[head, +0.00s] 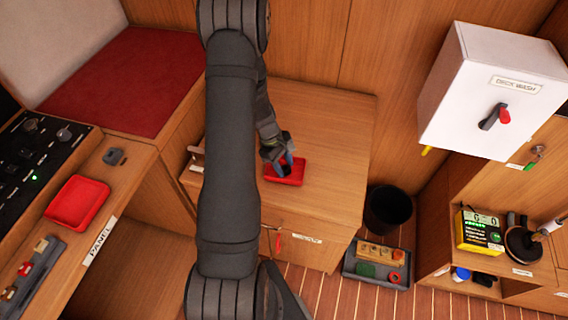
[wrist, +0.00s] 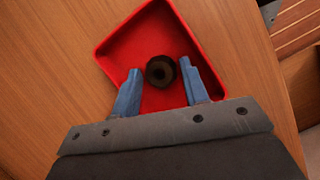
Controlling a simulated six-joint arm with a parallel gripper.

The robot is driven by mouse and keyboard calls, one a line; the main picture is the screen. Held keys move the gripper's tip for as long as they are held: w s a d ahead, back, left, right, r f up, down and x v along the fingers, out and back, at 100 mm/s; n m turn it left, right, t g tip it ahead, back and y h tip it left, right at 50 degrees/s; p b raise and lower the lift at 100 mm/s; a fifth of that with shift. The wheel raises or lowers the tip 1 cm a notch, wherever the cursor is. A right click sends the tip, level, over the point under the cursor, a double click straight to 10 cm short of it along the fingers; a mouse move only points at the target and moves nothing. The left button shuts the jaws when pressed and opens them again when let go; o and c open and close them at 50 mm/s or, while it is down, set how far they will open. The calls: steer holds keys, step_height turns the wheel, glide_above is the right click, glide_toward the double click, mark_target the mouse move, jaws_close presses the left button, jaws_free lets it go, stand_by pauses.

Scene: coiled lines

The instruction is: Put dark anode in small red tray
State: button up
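The small red tray (head: 298,178) sits on the wooden cabinet top, and it fills much of the wrist view (wrist: 190,25). A dark, round, brownish piece with a darker centre, which looks like the dark anode (wrist: 160,72), is inside the tray's outline. My gripper (wrist: 158,75) is over the tray with its blue fingers either side of this piece. Narrow red gaps show between the piece and the fingers, so my gripper is open. In the head view my gripper (head: 278,155) partly hides the tray. Whether the piece rests on the tray floor is hard to tell.
A larger red tray (head: 77,203) and a grey block (head: 115,156) are on the left ledge. A black bin (head: 388,208) and a grey tray of parts (head: 377,265) stand on the floor to the right. The cabinet top right of the small tray is clear.

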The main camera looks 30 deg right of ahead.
mark_target(289, 169)
steer(key=shift+o, duration=0.8)
steer(key=shift+r, duration=0.2)
steer(key=v, duration=1.2)
steer(key=x, duration=1.2)
steer(key=shift+r, duration=1.65)
